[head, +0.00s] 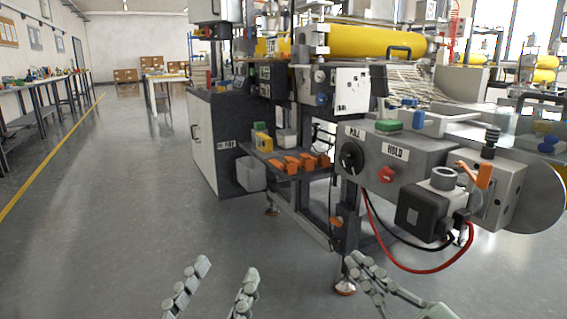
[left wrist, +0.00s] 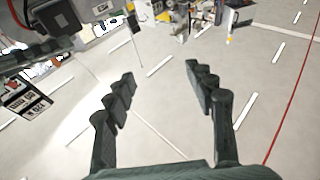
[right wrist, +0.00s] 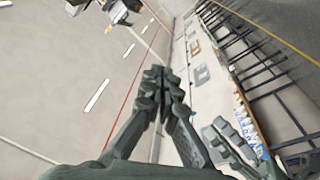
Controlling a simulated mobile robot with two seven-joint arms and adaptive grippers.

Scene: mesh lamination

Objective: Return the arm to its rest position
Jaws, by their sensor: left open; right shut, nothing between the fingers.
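My left gripper (head: 227,268) is at the bottom middle of the head view, its two fingers well apart and empty. In the left wrist view (left wrist: 160,77) its fingers are spread with only floor between them. My right gripper (head: 355,262) is at the bottom, right of the left one, in front of the machine. In the right wrist view (right wrist: 160,74) its fingertips meet with nothing between them. The rest of both arms is mostly out of the head view. Neither gripper visibly touches anything.
A large machine with a yellow roll (head: 375,43) fills the right side. Its control box (head: 395,160) and red hose (head: 415,270) jut out towards me. An orange-part shelf (head: 268,163) is on its near side. Open floor (head: 110,220) lies left, with a workbench (head: 40,85) beyond.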

